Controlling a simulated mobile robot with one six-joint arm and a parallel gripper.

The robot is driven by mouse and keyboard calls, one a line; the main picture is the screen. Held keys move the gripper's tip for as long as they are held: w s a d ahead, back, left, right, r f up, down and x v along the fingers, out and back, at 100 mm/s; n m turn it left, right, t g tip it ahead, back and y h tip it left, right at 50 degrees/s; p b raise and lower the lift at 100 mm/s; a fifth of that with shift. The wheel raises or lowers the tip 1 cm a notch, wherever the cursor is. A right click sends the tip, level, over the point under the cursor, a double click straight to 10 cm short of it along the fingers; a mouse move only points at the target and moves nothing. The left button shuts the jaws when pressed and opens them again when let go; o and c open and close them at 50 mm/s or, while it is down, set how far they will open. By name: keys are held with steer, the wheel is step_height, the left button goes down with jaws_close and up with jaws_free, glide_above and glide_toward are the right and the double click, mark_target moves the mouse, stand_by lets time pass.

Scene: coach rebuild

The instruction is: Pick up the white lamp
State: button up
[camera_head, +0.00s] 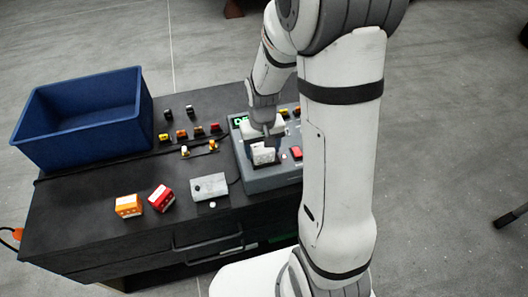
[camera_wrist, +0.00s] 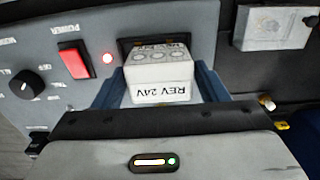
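The white lamp (camera_wrist: 160,75) is a small white block marked REV 24V. In the wrist view it sits at the dark slot of the grey test box (camera_wrist: 190,17), between the two bluish fingers of my gripper (camera_wrist: 160,88). The fingers lie close along both its sides; whether they press on it cannot be told. In the head view the white lamp (camera_head: 263,155) shows at the front of the test box (camera_head: 265,182), just below my gripper (camera_head: 268,138). My arm hides part of the box.
A blue bin (camera_head: 85,115) stands at the table's back left. An orange block (camera_head: 128,205), a red block (camera_head: 161,198) and a light grey box (camera_head: 209,187) lie in front. Several small coloured parts (camera_head: 182,134) stand behind. Bare black tabletop (camera_head: 80,200) is at left.

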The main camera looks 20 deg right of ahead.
steer(key=c, duration=0.8)
steer(key=shift+r, duration=0.15)
step_height(320, 180, up, 10)
steer(key=shift+f+b, duration=0.1)
steer(key=shift+b, duration=0.55)
